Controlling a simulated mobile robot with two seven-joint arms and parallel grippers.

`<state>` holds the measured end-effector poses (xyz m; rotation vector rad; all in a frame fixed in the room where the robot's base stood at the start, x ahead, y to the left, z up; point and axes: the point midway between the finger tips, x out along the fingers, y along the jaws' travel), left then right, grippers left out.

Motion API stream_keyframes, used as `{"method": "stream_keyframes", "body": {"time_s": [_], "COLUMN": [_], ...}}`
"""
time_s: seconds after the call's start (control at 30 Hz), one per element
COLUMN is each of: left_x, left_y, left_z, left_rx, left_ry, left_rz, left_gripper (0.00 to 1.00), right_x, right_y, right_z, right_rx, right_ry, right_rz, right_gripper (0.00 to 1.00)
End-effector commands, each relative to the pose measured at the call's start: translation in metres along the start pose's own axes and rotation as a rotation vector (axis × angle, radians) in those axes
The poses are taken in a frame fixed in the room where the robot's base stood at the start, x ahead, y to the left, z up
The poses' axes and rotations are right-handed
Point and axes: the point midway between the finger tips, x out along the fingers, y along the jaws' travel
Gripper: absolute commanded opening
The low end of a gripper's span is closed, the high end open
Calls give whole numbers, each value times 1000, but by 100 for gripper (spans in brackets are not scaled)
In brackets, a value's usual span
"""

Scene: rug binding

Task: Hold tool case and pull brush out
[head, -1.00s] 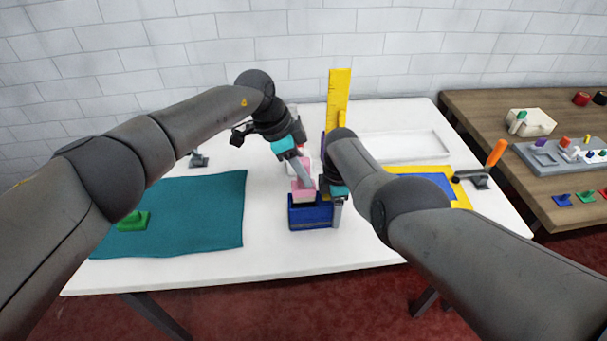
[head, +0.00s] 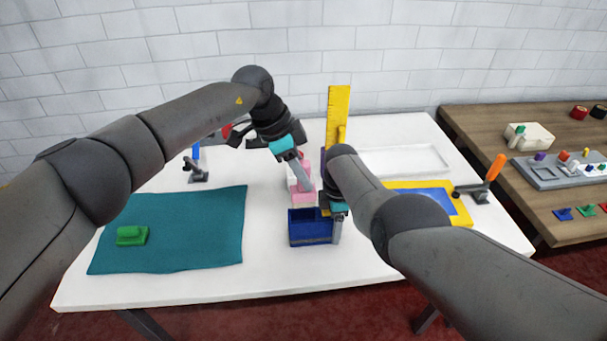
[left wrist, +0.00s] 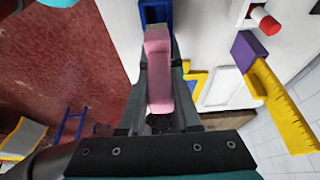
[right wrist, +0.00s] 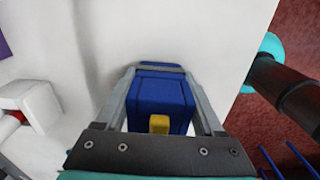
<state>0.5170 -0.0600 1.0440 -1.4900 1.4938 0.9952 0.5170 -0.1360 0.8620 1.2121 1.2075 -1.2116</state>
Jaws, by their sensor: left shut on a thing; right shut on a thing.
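The blue tool case (head: 311,229) stands on the white table, its open top facing up. My right gripper (right wrist: 158,72) is shut on the case, with a finger along each side. In the head view my right arm partly hides that grip. The pink brush (head: 303,196) is held in my left gripper (left wrist: 157,75), which is shut on it. In the left wrist view the pink brush (left wrist: 158,68) lies between the fingers, pointing at the case (left wrist: 153,12). In the head view its lower end shows just above the case's far rim.
A teal cloth (head: 180,245) with a green block (head: 132,235) lies at left. A yellow ruler (head: 338,110) stands behind the case. A white tray (head: 405,160), a yellow-framed blue panel (head: 430,200) and an orange-handled clamp (head: 485,185) are at right. The front table strip is clear.

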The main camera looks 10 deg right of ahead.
Motion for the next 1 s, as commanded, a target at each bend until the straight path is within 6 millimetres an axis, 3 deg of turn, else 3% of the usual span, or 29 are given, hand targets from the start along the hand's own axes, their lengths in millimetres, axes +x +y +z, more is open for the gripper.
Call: {"method": "stream_keyframes", "body": {"time_s": [0.3, 0.33, 0.57, 1.0], "left_x": [0, 0, 0, 0], "left_y": [0, 0, 0, 0], "left_z": [0, 0, 0, 0], "left_rx": [0, 0, 0, 0], "left_ry": [0, 0, 0, 0], "left_rz": [0, 0, 0, 0], "left_gripper": [0, 0, 0, 0], "right_x": [1, 1, 0, -3], "right_y": [-1, -1, 0, 1], "right_z": [0, 0, 0, 0], "right_rx": [0, 0, 0, 0], "right_ry": [0, 0, 0, -1], "right_rz": [-2, -2, -1, 1], "right_gripper": [0, 71, 97, 100]}}
